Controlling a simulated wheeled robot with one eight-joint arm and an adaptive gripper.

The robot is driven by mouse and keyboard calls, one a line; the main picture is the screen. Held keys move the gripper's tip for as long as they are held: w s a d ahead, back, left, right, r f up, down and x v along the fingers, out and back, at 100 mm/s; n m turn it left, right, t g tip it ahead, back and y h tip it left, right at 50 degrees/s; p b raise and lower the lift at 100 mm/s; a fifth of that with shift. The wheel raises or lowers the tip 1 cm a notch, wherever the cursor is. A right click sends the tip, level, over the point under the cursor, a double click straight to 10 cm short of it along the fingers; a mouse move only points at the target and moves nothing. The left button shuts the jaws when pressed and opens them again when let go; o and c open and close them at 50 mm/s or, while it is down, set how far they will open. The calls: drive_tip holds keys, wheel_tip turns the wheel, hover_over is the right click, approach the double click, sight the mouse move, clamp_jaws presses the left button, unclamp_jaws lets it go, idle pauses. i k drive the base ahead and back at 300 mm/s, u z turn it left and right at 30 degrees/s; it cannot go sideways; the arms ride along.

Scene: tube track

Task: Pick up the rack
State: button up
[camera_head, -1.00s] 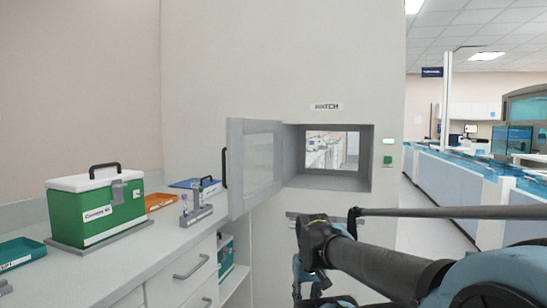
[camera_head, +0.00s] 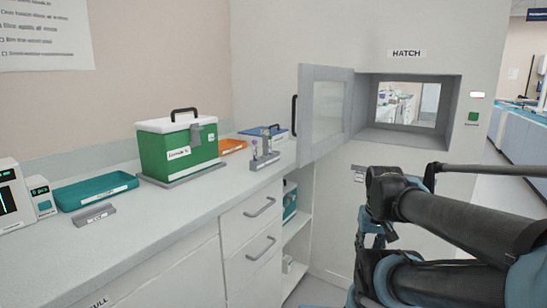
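A small grey rack (camera_head: 266,162) stands on the white counter, near its right end. It has a raised upright part and holds what look like one or more small tubes with purple tops; details are too small to tell. My arm is folded at the lower right, well apart from the rack and in front of the wall with the hatch. I cannot make out my gripper's fingers in this view.
A green box with a white lid (camera_head: 180,150) stands left of the rack. An orange tray (camera_head: 232,146) and a blue tray (camera_head: 270,132) lie behind. A teal tray (camera_head: 95,192) is farther left. The open hatch door (camera_head: 326,110) stands right of the rack.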

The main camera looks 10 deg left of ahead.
sight(266, 160)
drive_tip(key=u, duration=1.15)
drive_tip(key=k, duration=1.15)
drive_tip(key=z, duration=0.25)
drive_tip(key=i, duration=1)
drive_tip(key=u, duration=0.05)
